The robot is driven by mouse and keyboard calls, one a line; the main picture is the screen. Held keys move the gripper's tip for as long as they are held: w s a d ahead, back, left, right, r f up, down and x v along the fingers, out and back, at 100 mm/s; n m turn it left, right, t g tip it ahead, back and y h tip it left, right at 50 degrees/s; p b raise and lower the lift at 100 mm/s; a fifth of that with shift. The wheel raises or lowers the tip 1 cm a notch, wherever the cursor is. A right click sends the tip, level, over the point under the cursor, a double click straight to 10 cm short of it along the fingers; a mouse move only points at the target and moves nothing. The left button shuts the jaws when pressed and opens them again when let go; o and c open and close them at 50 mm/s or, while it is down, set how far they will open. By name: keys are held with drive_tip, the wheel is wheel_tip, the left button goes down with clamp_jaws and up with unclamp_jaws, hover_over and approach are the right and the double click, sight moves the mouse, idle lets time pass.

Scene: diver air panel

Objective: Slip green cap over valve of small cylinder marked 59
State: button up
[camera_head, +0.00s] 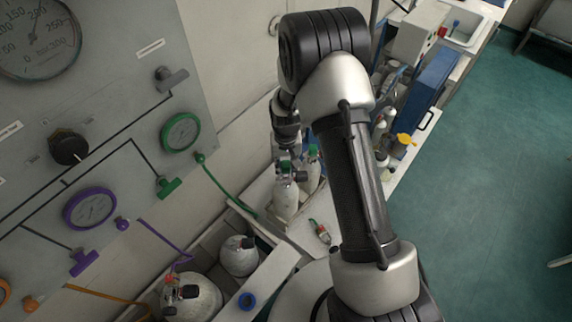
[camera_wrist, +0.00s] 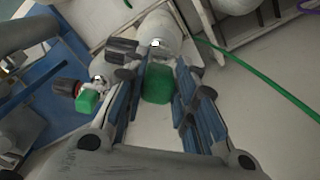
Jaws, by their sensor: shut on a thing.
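My gripper (camera_wrist: 160,88) is shut on a green cap (camera_wrist: 157,84), which sits between its two blue-padded fingers. Just beyond the cap is a pale small cylinder (camera_wrist: 163,28) with a metal valve and a black knob (camera_wrist: 121,49). In the head view the held green cap (camera_head: 284,165) is at the top of the pale cylinder (camera_head: 286,203). I cannot tell whether it touches or covers the valve. A second cylinder (camera_head: 312,172) behind has a green cap (camera_head: 313,151), also seen in the wrist view (camera_wrist: 87,102). No number 59 is legible.
The gauge panel (camera_head: 110,110) is on the left, with a green hose (camera_head: 229,193) running down near the cylinders. Larger cylinders (camera_head: 197,300) stand in a bin at the front. A small red-and-green item (camera_head: 320,232) lies on the pale surface. A blue case (camera_head: 432,90) is behind.

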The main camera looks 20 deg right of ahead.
sight(286, 175)
drive_tip(key=shift+w+r, duration=0.1)
idle(0.3)
drive_tip(key=shift+f, duration=0.2)
drive_tip(key=shift+f+b, duration=0.7)
drive_tip(key=shift+b, duration=0.1)
drive_tip(key=shift+f+b, duration=1.15)
drive_tip(key=shift+b, duration=0.05)
idle(1.3)
drive_tip(key=o, duration=0.8)
wheel_tip(286, 175, up, 12)
idle(0.4)
idle(0.5)
